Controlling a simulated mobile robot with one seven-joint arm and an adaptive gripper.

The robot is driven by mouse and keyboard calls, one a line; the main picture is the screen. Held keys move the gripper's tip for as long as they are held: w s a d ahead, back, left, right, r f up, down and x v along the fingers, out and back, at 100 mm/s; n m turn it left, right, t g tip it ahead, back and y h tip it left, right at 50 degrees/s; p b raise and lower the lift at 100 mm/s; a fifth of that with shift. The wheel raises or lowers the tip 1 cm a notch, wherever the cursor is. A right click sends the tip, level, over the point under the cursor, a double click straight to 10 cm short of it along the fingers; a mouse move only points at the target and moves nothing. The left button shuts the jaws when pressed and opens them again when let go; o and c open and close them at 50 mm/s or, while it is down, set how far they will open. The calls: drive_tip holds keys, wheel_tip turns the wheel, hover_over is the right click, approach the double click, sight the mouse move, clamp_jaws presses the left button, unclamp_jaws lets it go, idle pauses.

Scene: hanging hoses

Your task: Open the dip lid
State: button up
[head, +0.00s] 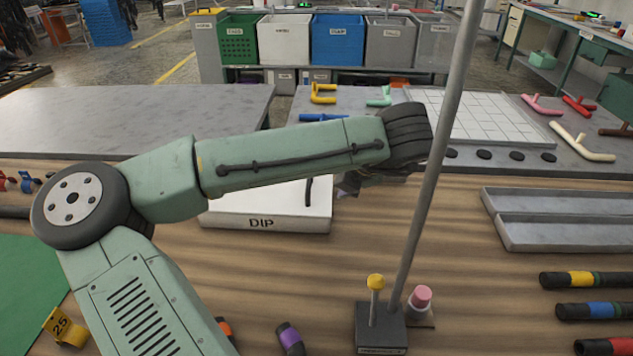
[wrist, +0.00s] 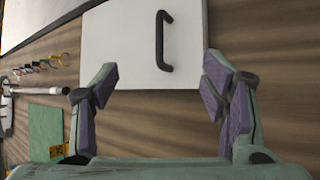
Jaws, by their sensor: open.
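The dip lid (wrist: 120,45) is a flat white panel with a black bar handle (wrist: 164,41), seen from above in the wrist view. In the head view the white box marked DIP (head: 265,222) stands on the wooden table, partly hidden behind my arm. A bit of the dark handle (head: 308,191) shows below the arm there. My gripper (wrist: 158,82) is open and empty. In the wrist view its two purple-padded fingers are spread at the lid's near edge, with the handle beyond them and between their lines. In the head view the gripper is mostly hidden behind my forearm.
A grey pole on a dark base (head: 381,328) rises right of the box. Grey trays (head: 560,217) and banded hoses (head: 585,310) lie at the right. A green mat (head: 28,290) lies at the left. Colored pipe pieces and a white tiled board (head: 480,118) lie behind.

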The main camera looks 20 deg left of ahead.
sight(309, 185)
drive_tip(key=shift+w+a+f+b, duration=0.15)
drive_tip(key=shift+a+f+b, duration=0.25)
drive_tip(key=shift+f+b, duration=0.15)
drive_tip(key=b+x, duration=0.2)
drive_tip(key=x, duration=0.1)
drive_tip(key=shift+w+f, duration=0.15)
drive_tip(key=shift+b+x, duration=0.6)
drive_tip(key=shift+x, duration=1.9)
drive_tip(key=shift+a, duration=0.1)
drive_tip(key=shift+w, duration=0.1)
drive_tip(key=c, duration=1.5)
clamp_jaws()
